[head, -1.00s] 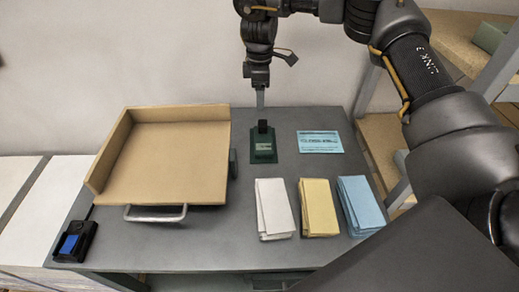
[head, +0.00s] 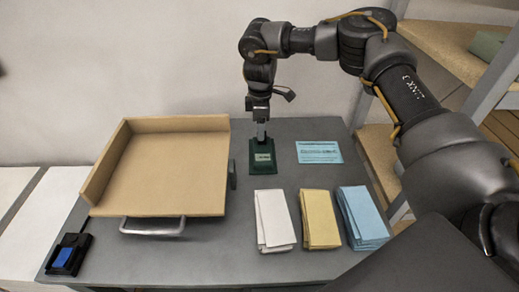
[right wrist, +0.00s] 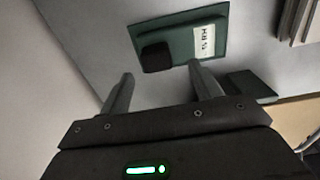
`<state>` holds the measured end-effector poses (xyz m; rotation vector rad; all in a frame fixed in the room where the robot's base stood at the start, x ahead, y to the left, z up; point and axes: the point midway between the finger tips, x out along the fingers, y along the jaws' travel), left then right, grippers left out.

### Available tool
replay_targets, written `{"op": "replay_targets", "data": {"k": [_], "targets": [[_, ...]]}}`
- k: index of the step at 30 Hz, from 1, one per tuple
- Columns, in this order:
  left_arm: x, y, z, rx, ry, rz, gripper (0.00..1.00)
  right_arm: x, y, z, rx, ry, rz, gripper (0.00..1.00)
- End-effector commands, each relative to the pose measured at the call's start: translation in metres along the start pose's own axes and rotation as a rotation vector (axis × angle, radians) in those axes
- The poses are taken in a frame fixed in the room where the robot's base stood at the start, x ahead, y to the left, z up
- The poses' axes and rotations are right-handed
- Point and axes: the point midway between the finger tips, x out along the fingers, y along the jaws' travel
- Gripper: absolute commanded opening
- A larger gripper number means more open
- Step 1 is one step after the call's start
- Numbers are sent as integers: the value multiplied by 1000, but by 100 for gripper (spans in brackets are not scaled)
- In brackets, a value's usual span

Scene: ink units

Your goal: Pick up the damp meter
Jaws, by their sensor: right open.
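The damp meter appears to be the dark green unit (head: 262,160) with a pale label and a black upright part, standing on the grey table behind the paper stacks. In the right wrist view the green unit (right wrist: 180,38) lies just beyond the fingertips, with its black part facing me. My right gripper (head: 262,132) is directly above and at the black part in the head view, partly hiding it. In the right wrist view its two fingers (right wrist: 160,74) are spread with nothing between them. My left gripper is not in view.
A tan tray (head: 165,170) with a metal handle stands to the left. White (head: 274,215), yellow (head: 320,215) and blue (head: 362,215) paper stacks lie in front. A blue card (head: 319,152) lies to the right. A black device with a blue pad (head: 66,255) sits front left.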

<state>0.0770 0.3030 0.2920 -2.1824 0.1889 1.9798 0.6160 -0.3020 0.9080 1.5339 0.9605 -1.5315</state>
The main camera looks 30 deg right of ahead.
Motion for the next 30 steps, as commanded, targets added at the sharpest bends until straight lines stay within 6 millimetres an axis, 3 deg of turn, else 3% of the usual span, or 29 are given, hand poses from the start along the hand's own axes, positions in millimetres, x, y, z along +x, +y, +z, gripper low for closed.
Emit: {"op": "replay_targets", "data": {"k": [9, 17, 30], "targets": [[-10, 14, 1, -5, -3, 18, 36, 41, 5, 4, 0, -3, -2, 64], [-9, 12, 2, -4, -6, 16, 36, 45, 5, 4, 0, -2, -1, 64], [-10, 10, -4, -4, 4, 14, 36, 45, 5, 4, 0, -1, -1, 9]]}}
